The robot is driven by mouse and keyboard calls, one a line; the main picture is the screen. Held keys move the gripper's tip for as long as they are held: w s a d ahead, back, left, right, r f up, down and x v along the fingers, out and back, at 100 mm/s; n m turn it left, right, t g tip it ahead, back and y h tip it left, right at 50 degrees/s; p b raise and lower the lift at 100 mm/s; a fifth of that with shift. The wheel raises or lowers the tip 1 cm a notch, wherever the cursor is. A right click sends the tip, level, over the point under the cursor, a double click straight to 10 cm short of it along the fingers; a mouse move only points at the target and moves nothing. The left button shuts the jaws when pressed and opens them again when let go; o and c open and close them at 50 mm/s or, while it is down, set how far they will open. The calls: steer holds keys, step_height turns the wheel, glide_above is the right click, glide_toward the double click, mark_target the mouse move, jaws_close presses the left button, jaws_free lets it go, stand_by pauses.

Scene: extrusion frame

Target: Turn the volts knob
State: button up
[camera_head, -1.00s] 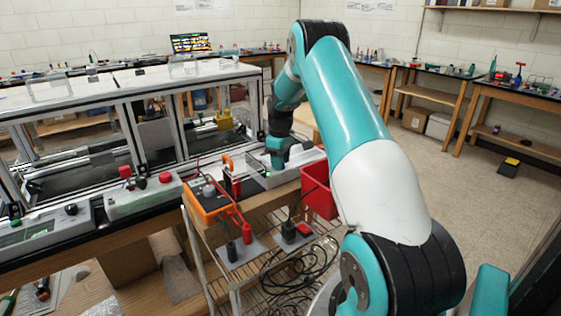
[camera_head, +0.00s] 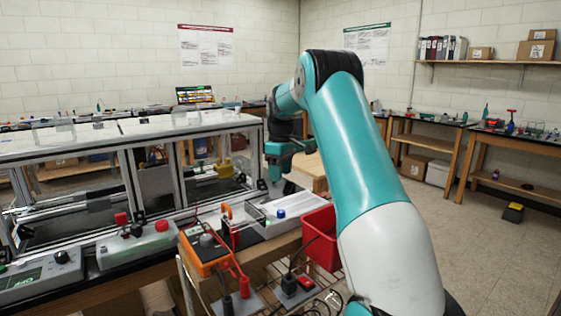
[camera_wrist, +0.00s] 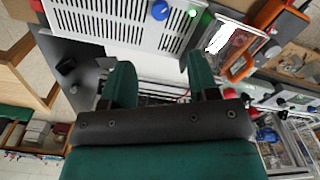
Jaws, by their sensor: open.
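A white bench unit with slotted vents (camera_head: 300,203) stands on the bench in the head view, with a blue knob (camera_head: 281,213) on it. In the wrist view the vented unit (camera_wrist: 110,18) is at the top, with the blue knob (camera_wrist: 160,10) beside a lit green light (camera_wrist: 192,13). The labels are too small to read, so I cannot tell which knob is marked volts. My gripper (camera_wrist: 160,75) is open and empty, its fingers apart from the unit and the knob. In the head view my gripper is above the bench behind the unit, its fingertips hard to make out.
A grey box with a red button (camera_head: 162,225) and a framed enclosure (camera_head: 130,160) lie further left. Open floor (camera_head: 460,235) is at the right.

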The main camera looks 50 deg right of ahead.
steer(key=shift+r, duration=2.35)
